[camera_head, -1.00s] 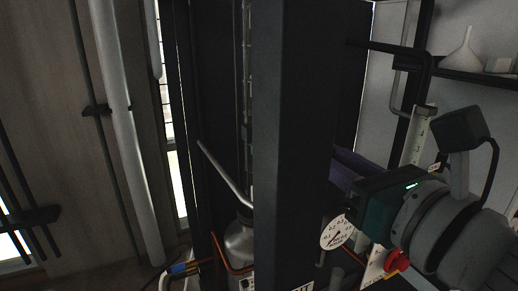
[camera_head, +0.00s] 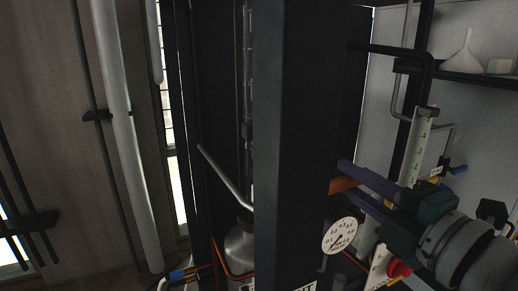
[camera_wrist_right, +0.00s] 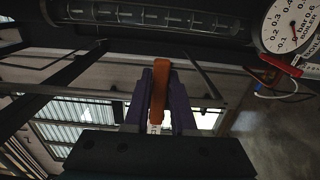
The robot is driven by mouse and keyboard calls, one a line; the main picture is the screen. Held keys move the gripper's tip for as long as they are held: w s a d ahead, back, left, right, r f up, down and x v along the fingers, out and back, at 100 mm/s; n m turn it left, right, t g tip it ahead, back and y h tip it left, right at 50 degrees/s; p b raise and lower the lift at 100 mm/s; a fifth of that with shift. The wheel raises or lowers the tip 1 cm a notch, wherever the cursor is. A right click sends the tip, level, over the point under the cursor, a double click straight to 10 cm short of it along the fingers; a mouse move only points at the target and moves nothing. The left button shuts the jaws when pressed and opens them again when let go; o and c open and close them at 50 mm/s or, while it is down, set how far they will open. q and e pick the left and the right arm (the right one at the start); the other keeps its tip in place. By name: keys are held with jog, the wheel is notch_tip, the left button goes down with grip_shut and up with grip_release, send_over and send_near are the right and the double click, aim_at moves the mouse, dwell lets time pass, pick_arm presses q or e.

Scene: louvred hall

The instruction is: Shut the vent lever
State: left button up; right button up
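An orange bar (camera_head: 344,185), which looks like the vent lever, sticks out by the dark post, above the round gauge. Its left end meets the post's edge in the head view. My right gripper (camera_head: 352,182) has its two purple fingers on either side of the bar, with no clear gap. In the right wrist view the orange lever (camera_wrist_right: 161,88) stands between the fingers of my right gripper (camera_wrist_right: 162,85) and reaches slightly past their tips. A pale label shows low between the fingers. The lever's pivot is hidden. My left gripper is not in view.
The gauge (camera_head: 340,236) sits just below the lever. A wide dark post (camera_head: 285,140) stands left of it. A red knob (camera_head: 400,268) and a clear graduated tube (camera_head: 418,145) are close to my right arm. A shelf (camera_head: 470,77) holds a white funnel (camera_head: 461,55).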

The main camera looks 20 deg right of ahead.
aim_at(355, 183)
jog(key=o, duration=0.5)
jog(key=s, duration=0.2)
jog(key=s+p, duration=0.1)
jog(key=s, duration=0.2)
jog(key=shift+s+d+p, duration=0.35)
jog(key=shift+s+d, duration=0.15)
jog(key=shift+s, duration=0.5)
